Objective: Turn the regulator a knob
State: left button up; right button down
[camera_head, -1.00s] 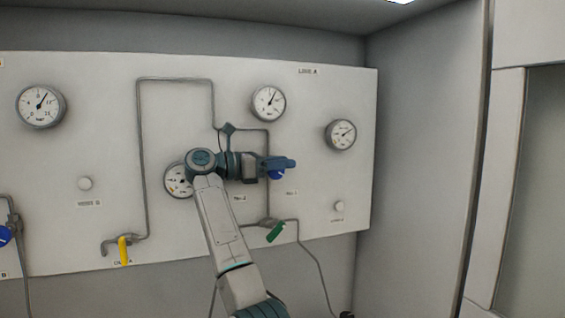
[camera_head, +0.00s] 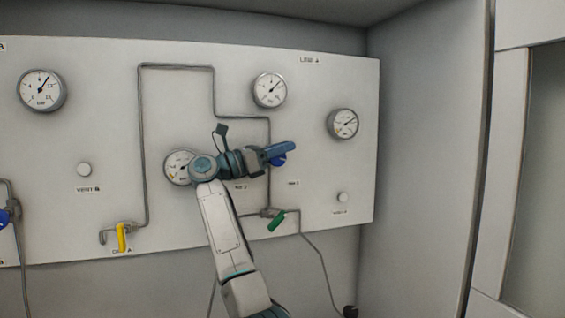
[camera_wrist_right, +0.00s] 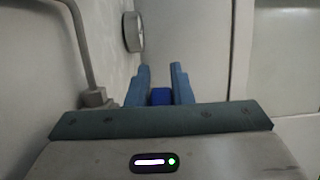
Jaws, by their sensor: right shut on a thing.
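The blue regulator knob (camera_head: 278,160) is on the line A panel, below the round gauge at upper middle. My right gripper (camera_head: 284,151) reaches it from the left, with its blue fingers at the knob. In the right wrist view the blue knob (camera_wrist_right: 161,96) sits between the two fingers (camera_wrist_right: 161,88), and the gripper is shut on it. The fingers and wrist hide part of the knob and the regulator body. My left gripper is not in view.
Gauges stand on the panel above (camera_head: 269,90) and to the right (camera_head: 343,124); my arm partly covers another gauge (camera_head: 178,167). A green valve handle (camera_head: 277,221) is below the knob, and a yellow one (camera_head: 121,237) at lower left. A grey wall (camera_head: 425,170) bounds the right side.

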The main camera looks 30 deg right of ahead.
jog(key=shift+a+f+h+b, duration=0.1)
jog(key=shift+a+h+b, duration=0.05)
jog(key=shift+h+b, duration=0.8)
jog(key=shift+a+r+g+b, duration=0.1)
jog(key=shift+r+g+b, duration=0.15)
jog(key=shift+b, duration=0.2)
jog(key=shift+h, duration=0.25)
jog(key=c, duration=1.3)
grip_release()
